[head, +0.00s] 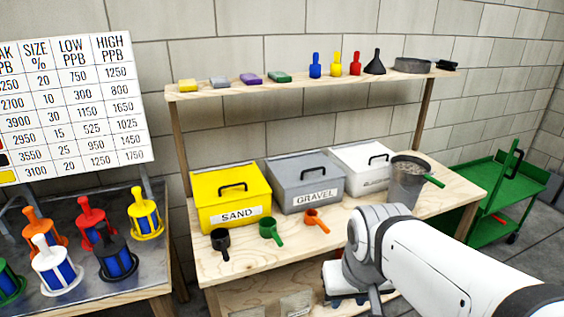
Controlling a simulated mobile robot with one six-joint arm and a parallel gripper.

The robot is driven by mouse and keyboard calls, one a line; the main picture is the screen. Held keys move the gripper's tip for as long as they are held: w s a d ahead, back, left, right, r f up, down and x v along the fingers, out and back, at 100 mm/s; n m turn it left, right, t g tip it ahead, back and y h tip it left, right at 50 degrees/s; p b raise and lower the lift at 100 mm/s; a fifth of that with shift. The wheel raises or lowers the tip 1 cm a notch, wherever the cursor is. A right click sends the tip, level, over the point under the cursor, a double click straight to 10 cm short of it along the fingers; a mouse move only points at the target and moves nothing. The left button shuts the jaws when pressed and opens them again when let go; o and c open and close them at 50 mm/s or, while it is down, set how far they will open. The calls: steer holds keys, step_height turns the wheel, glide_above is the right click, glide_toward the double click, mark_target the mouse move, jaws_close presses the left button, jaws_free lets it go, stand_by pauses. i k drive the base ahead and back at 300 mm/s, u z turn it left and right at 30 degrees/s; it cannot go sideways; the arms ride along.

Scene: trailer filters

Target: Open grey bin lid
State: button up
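The grey bin (291,202), labelled GRAVEL, stands on the wooden bench between the yellow bin and the white bin. Its grey lid (287,169) is shut, with a black handle (311,172) on top. My arm reaches in from the lower right, and its elbow is in front of the bench's right half. The arm's lower part shows at the bench's front edge, below and right of the grey bin. The fingers of my gripper do not show. My arm is apart from the lid in the picture.
The yellow SAND bin (241,213) and white bin (364,180) flank the grey bin, lids shut. Black (220,239), green (271,230) and orange (317,219) scoops lie in front. A grey bucket (404,184) stands right. A shelf (315,80) runs above, holding several small items.

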mark_target(291, 171)
steer(key=z, duration=0.15)
steer(key=i, duration=0.9)
steer(key=u, duration=0.05)
